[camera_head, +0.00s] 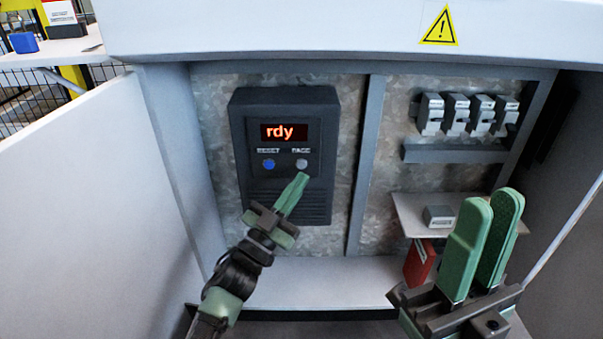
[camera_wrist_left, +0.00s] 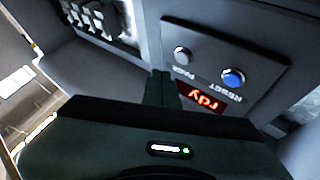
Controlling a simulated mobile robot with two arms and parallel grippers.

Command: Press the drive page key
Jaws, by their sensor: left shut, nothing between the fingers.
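The dark drive unit (camera_head: 245,130) is on the cabinet's back panel, its display (camera_head: 284,132) glowing red with "rdy". Below the display are a blue RESET key (camera_head: 268,164) and a grey PAGE key (camera_head: 301,163). In the left wrist view the PAGE key (camera_wrist_left: 183,55) and RESET key (camera_wrist_left: 233,78) both show uncovered. My left gripper (camera_head: 303,177) is shut and empty, its tips just below the PAGE key in the head view. The tips look apart from the key; the exact depth gap is unclear. My right gripper (camera_head: 490,202) is open and empty at the lower right.
Several grey breakers (camera_head: 468,114) sit on a rail at the upper right. A shelf (camera_head: 410,212) below holds a small grey box (camera_head: 438,216). A white panel (camera_head: 90,215) bounds the left side.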

